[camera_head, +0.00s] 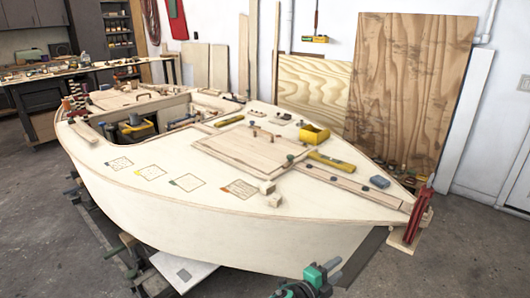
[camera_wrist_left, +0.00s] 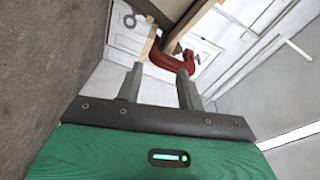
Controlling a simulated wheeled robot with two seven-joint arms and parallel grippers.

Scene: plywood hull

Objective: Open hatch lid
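The hatch lid (camera_head: 245,150) is a square light plywood panel lying flat on the foredeck of the plywood hull (camera_head: 230,232). A small brown wooden piece (camera_head: 263,132) sits at its far side, and dark knobs show near its right corner. My left gripper (camera_head: 334,270) is low at the bottom of the head view, in front of the hull's side and well apart from the lid. In the left wrist view my left gripper (camera_wrist_left: 161,84) has its two grey fingers spread with nothing between them. The lid is not recognisable in that view. My right gripper is not in view.
A red clamp (camera_head: 421,214) stands at the bow; a red clamp also shows in the left wrist view (camera_wrist_left: 172,60). Floor right of the bow is clear.

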